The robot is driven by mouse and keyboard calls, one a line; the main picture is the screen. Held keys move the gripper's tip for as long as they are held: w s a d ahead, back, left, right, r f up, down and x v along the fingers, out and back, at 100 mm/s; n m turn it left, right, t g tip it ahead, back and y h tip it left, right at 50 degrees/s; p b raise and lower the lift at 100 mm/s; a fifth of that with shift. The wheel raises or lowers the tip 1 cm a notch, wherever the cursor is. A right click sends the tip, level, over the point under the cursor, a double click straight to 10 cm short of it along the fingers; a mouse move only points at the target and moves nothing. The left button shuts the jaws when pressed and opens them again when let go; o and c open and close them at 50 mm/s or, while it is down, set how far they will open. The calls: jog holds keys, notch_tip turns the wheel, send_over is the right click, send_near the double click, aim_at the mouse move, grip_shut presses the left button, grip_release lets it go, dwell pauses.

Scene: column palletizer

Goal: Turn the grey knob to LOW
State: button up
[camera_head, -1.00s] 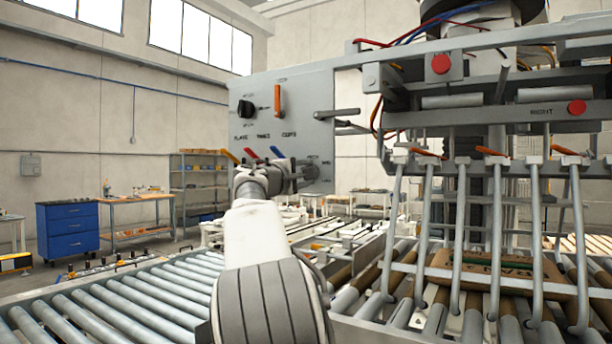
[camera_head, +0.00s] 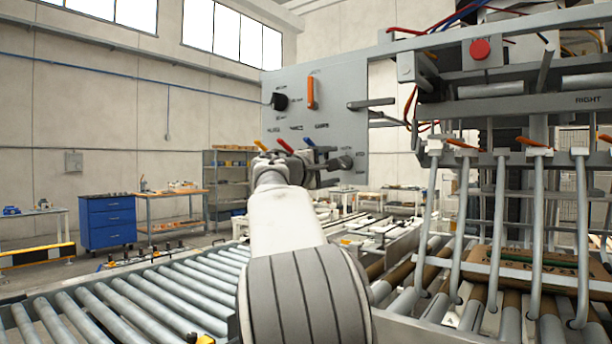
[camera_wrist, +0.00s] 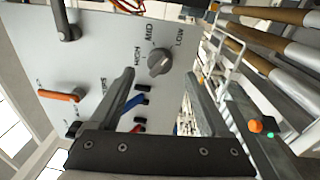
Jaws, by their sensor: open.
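The grey knob (camera_wrist: 158,62) is on the grey panel in the wrist view, with the labels HIGH, MID and LOW around it. Which label it points at is not clear. My gripper (camera_wrist: 160,76) is open, its two fingers on either side of the knob in the picture. The fingers look short of it, with nothing between them. In the head view the knob (camera_head: 345,162) shows at the panel's lower right, just right of my gripper (camera_head: 325,165).
The panel (camera_head: 345,112) also carries a black knob (camera_head: 279,101), an orange handle (camera_head: 311,93) and several coloured levers (camera_head: 285,145) close to my gripper. A grey bar (camera_head: 370,103) sticks out above the knob. Roller conveyors (camera_head: 150,300) lie below; hooked rods (camera_head: 535,225) stand at right.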

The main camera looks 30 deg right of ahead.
jog(key=r+b+v, duration=0.1)
jog(key=v, duration=1.2)
jog(key=shift+f, duration=0.5)
jog(key=s+a+f+m+y, duration=0.1)
jog(key=s+a+f+y, duration=0.15)
jog(key=s+f, duration=0.35)
jog(key=s+a+f+m+g+y, duration=0.15)
jog(key=s+f+y, duration=0.25)
jog(key=f, duration=0.5)
jog(key=s+a+f+y, duration=0.3)
jog(key=s+f+y, duration=0.15)
jog(key=f, duration=0.25)
jog(key=s+a+f+m+y, duration=0.3)
jog(key=s+a+f+y, duration=0.2)
jog(key=s+a+f, duration=0.85)
notch_tip(320, 180, up, 16)
jog(key=y+p, duration=0.1)
jog(key=p, duration=1.6)
jog(key=shift+s+a+g+p, duration=0.3)
jog(key=shift+s+a+g, duration=0.05)
jog(key=shift+a+g, duration=0.1)
